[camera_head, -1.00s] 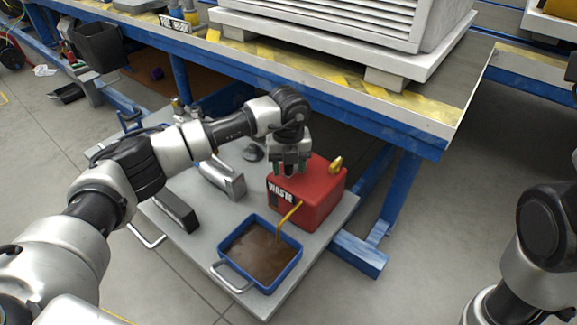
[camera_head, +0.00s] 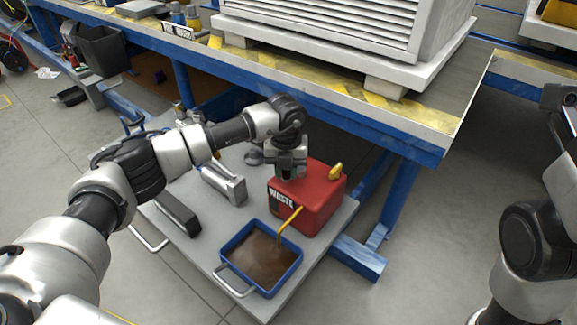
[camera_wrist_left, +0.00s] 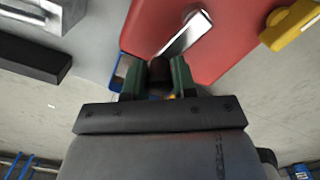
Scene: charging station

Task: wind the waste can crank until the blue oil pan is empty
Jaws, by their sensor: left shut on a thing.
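The red waste can (camera_head: 322,212) stands on a grey platform under the bench, with a yellow cap on its top right. The blue oil pan (camera_head: 231,241) stands in front of it and holds brown oil (camera_head: 262,258). A yellow pipe (camera_head: 289,221) runs from the can into the pan. My left gripper (camera_head: 289,177) is over the can's top; in the left wrist view (camera_wrist_left: 159,78) its green fingers are shut on the dark crank knob (camera_wrist_left: 159,68). The silver crank arm (camera_wrist_left: 185,36) lies over the red top. The crank is mostly hidden in the head view.
The grey platform (camera_head: 190,248) also carries a dark block (camera_head: 178,214) and a metal bracket (camera_head: 222,184) left of the pan. The blue-framed bench (camera_head: 340,113) with a large white unit stands close above and behind. My right arm is at the right edge.

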